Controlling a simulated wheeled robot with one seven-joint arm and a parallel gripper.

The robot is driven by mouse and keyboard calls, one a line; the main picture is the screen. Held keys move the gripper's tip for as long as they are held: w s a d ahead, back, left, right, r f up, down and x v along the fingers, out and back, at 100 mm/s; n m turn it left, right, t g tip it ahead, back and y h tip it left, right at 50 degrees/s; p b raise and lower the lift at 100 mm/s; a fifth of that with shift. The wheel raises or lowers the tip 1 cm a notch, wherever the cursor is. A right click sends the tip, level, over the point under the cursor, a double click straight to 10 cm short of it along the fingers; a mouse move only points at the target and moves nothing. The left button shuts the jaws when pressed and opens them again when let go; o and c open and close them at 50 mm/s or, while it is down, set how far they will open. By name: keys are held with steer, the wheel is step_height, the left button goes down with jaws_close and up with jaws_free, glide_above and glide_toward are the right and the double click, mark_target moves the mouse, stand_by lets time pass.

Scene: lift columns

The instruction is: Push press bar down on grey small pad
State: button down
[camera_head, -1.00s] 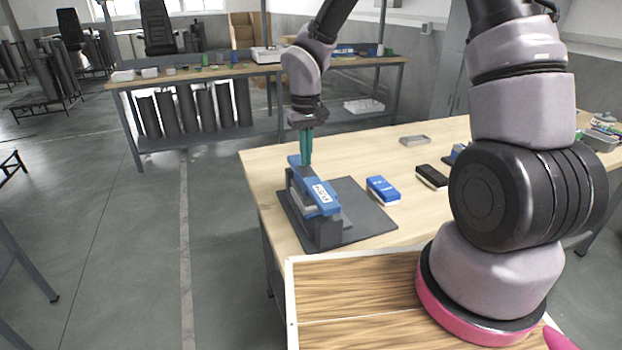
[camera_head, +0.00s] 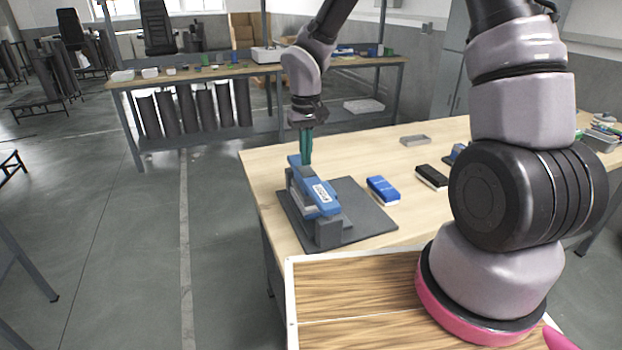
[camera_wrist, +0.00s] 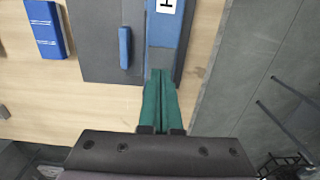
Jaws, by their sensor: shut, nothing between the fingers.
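The blue press bar (camera_head: 315,186), with a white label, lies along a grey press frame at the left of the table; it also shows in the wrist view (camera_wrist: 161,50). A grey block (camera_head: 329,233) stands under its near end. The press rests on a dark grey mat (camera_head: 368,220). My gripper (camera_head: 306,163), with teal fingers, is shut and empty, pointing down at the bar's far end. In the wrist view its fingertips (camera_wrist: 160,73) overlap the bar's end; I cannot tell whether they touch. I cannot make out the grey small pad for sure.
A blue-and-white box (camera_head: 383,190) and a black box (camera_head: 432,177) lie right of the press. A grey tray (camera_head: 415,140) lies farther back. In the wrist view a small blue piece (camera_wrist: 124,48) sits beside the bar. The table's left edge is close to the press.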

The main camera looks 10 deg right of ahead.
steer(key=shift+f, duration=0.1)
steer(key=shift+f, duration=1.1)
stand_by(0.8)
step_height(320, 180, up, 9)
steer(key=shift+f, duration=0.2)
stand_by(0.8)
stand_by(0.6)
